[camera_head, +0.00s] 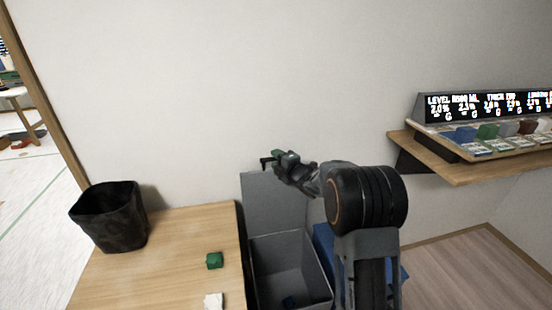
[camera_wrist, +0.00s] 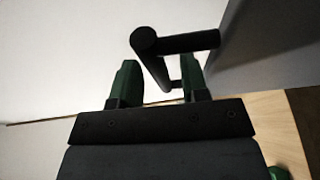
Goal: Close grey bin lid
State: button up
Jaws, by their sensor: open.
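The grey bin (camera_head: 318,272) stands open to the right of the wooden table. Its grey lid (camera_head: 275,205) is raised upright at the back, near the wall. A black bar handle (camera_head: 265,162) sits at the lid's top edge. My gripper (camera_head: 282,159) is at that top edge, beside the handle. In the wrist view, the open green fingers (camera_wrist: 161,78) stand either side of part of the black handle (camera_wrist: 150,58). Whether they touch it cannot be told. The lid is the grey panel (camera_wrist: 265,45) at the right there.
A wooden table (camera_head: 180,250) holds a black basket (camera_head: 110,218), a green block (camera_head: 214,260) and a white block (camera_head: 214,300). A blue bin (camera_head: 323,240) stands right of the grey one, partly behind my arm. A wall shelf (camera_head: 470,168) with a display is at the right.

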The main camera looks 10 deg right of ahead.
jog(key=shift+w+a, duration=0.2)
jog(key=shift+w, duration=0.3)
jog(key=shift+c, duration=0.3)
grip_shut()
